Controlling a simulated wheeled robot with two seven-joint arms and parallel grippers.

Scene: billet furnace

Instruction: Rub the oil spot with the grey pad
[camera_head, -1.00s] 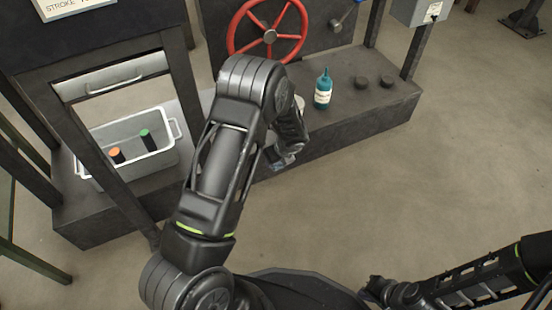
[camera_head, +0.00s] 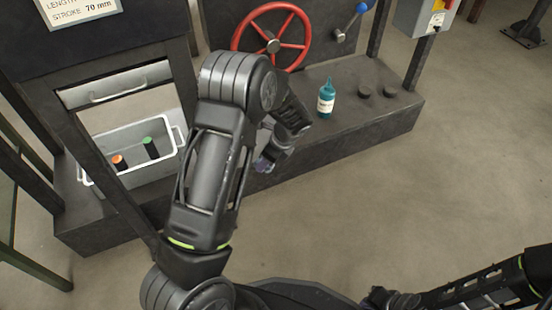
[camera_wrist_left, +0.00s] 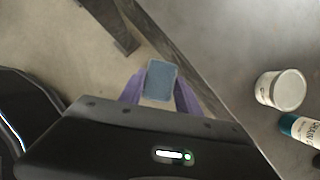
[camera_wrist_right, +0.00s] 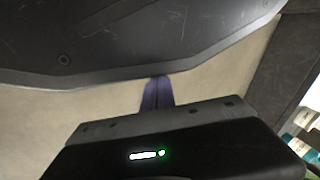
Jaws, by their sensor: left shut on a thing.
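The grey pad (camera_wrist_left: 158,80) is blue-grey and roughly rectangular. In the left wrist view it sits between the purple fingers of my left gripper (camera_wrist_left: 159,92), which is shut on it. In the head view the left gripper (camera_head: 265,162) hangs by the front edge of the dark plinth, and the pad is hard to make out there. My right gripper (camera_wrist_right: 158,92) has its fingers together with nothing between them. In the head view the right gripper (camera_head: 378,298) is low, near my base. I see no oil spot in any view; my left arm covers part of the plinth.
The dark plinth (camera_head: 350,130) carries a teal bottle (camera_head: 326,100) and two dark knobs. A white jar (camera_wrist_left: 280,90) stands beside the bottle. A red handwheel (camera_head: 272,45) rises behind. A grey bin (camera_head: 160,172) with two dark cylinders is left. Open floor lies right.

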